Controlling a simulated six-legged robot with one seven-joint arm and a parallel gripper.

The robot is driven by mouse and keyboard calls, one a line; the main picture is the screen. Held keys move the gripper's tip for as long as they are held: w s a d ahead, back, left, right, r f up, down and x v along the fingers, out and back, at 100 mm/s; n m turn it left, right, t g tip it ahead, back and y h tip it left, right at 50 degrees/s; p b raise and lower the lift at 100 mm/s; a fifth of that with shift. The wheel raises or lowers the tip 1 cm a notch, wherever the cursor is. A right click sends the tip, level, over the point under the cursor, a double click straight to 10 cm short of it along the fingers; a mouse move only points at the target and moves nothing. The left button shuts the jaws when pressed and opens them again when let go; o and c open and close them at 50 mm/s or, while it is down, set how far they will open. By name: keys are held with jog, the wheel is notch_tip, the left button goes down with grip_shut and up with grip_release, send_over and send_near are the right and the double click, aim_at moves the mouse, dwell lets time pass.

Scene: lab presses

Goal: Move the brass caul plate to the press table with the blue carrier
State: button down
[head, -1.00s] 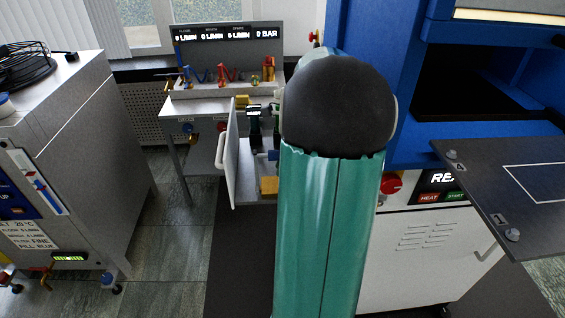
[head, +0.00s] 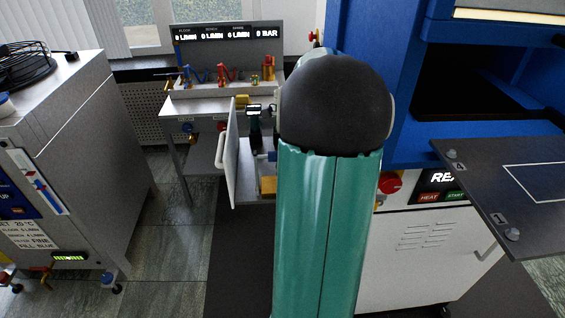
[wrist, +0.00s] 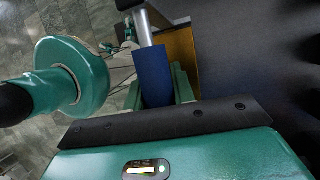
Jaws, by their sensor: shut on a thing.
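The blue carrier's grip (wrist: 152,75) is a blue sleeve on a pale metal rod in the wrist view. My gripper (wrist: 163,88) has its teal jaws shut on this grip. Brass-coloured metal (wrist: 181,48), which looks like part of the caul plate, shows just behind the grip; whether it touches the carrier I cannot tell. In the head view a small brass patch (head: 268,186) shows beside the open white door, and my teal arm hides most of that area. The press table (head: 525,190) is a dark plate with numbered corners at the right, bearing a white outline.
The blue press (head: 395,90) stands at the right, with a dark opening above the table. An open white door (head: 231,155) stands left of my arm. A bench with gauges (head: 225,95) is behind. A grey cabinet (head: 85,130) stands left, with clear floor between.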

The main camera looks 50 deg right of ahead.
jog(key=shift+f, duration=0.4)
dwell(0.3)
jog(key=shift+r, duration=0.1)
jog(key=shift+r, duration=2.45)
